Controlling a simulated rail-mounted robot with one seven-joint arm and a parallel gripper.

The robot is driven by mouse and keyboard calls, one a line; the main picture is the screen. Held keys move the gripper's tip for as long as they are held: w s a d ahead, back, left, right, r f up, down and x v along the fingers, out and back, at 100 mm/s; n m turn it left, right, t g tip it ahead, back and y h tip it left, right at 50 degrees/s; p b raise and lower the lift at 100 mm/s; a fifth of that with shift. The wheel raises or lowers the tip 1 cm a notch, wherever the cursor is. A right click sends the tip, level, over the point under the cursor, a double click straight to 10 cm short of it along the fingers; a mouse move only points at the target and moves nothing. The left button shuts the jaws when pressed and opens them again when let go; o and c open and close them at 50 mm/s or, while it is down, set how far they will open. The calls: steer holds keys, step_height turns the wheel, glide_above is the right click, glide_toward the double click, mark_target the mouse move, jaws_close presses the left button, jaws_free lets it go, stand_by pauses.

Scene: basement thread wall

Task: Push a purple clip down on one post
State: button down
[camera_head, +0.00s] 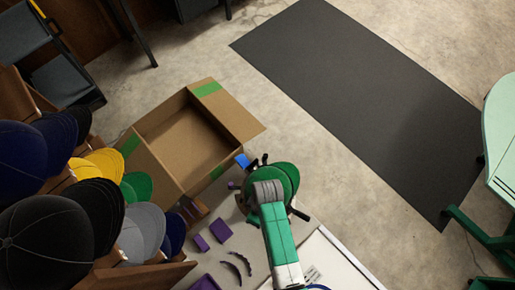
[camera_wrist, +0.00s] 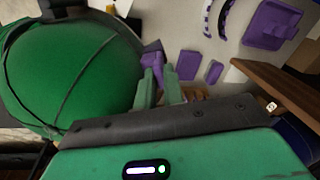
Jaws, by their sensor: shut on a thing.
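In the wrist view my gripper (camera_wrist: 160,88) shows two green fingers closed around a purple clip (camera_wrist: 152,64), which sticks out past the fingertips. A large green cap (camera_wrist: 70,75) fills the left of that view, right beside the fingers. In the head view the green cap (camera_head: 286,172) shows at the end of my arm, and my wrist hides the fingers and the held clip. I cannot make out a post clearly in either view. Several loose purple pieces (camera_head: 221,230) lie on the table; they also show in the wrist view (camera_wrist: 271,24).
An open cardboard box (camera_head: 188,140) stands beyond the table. Caps in several colours hang on a wooden rack at left, including a grey cap (camera_head: 142,236). A dark mat (camera_head: 360,105) covers the floor at the back right. A wooden board (camera_wrist: 272,88) is close right of my gripper.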

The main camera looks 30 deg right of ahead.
steer(key=c, duration=1.4)
jaws_free()
steer(key=shift+c, duration=0.2)
step_height(320, 180, up, 8)
steer(key=d, duration=0.1)
steer(key=shift+w+d+f+p, duration=0.15)
steer(key=shift+d+f+p, duration=0.05)
steer(key=shift+p, duration=0.2)
